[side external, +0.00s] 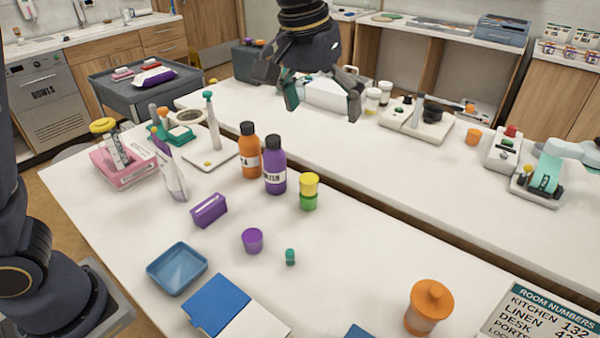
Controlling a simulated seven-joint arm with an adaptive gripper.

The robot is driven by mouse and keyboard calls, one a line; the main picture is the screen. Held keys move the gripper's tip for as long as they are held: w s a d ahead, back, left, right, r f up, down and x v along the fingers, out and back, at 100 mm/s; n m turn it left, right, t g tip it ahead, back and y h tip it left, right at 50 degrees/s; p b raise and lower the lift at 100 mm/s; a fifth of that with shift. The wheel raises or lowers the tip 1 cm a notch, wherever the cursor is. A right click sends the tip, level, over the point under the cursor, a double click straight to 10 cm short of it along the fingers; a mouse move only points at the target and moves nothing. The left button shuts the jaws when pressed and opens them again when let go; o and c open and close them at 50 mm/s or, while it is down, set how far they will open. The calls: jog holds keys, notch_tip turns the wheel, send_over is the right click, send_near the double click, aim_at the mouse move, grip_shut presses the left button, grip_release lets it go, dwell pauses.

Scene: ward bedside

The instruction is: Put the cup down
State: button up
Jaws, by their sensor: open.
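A small purple cup (252,241) stands upright on the white table (340,270), near the middle of the side external view. My gripper (323,104) is open with its fingers pointing down. It is high in the picture, above and apart from the cup, and nothing shows held between its fingers. The small teal piece (290,257) stands just right of the cup without touching it.
A blue tray (177,268) and a blue-and-white folder (225,308) lie left and in front. Orange (249,155) and purple (274,168) bottles and a yellow-green container (309,192) stand behind. An orange jar (428,306) is front right. The table's middle right is clear.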

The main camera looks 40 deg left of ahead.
jog(key=s+a+r+t, duration=0.1)
jog(key=s+a+r, duration=0.1)
jog(key=s+a, duration=0.7)
jog(key=s+a+f+t, duration=0.1)
jog(key=s+a+f, duration=0.2)
jog(key=s, duration=0.3)
jog(key=s+a+f+m+t+y, duration=0.1)
jog(key=s+a+f, duration=0.3)
jog(key=s+a, duration=0.2)
jog(key=shift+s+a, duration=0.15)
jog(key=shift+s, duration=0.1)
